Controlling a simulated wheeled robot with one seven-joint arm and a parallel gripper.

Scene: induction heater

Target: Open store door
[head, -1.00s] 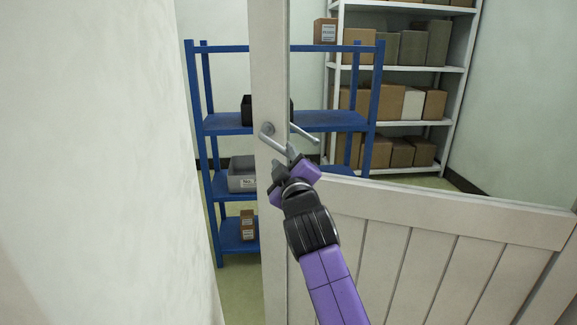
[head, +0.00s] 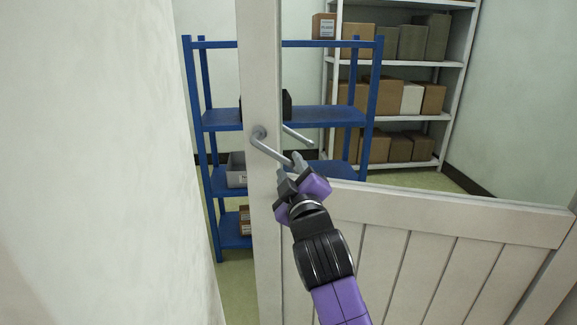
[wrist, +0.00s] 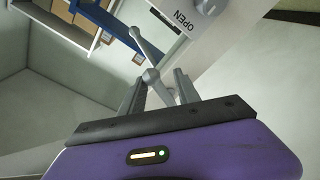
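The pale store door (head: 430,208) stands ajar, with a gap between its free edge and the wall on the left. Its grey lever handle (head: 273,149) slants down to the right from the door's stile. A second lever (head: 298,136) shows on the far side. My gripper (head: 291,169) is at the free end of the near lever. In the wrist view, the fingers of my gripper (wrist: 160,88) are apart, with the lever (wrist: 150,62) reaching in between them. I cannot tell whether either finger touches it.
A white wall (head: 100,160) stands close on the left. Behind the door are a blue shelf unit (head: 325,118) holding containers and a white shelf unit (head: 400,65) with several boxes.

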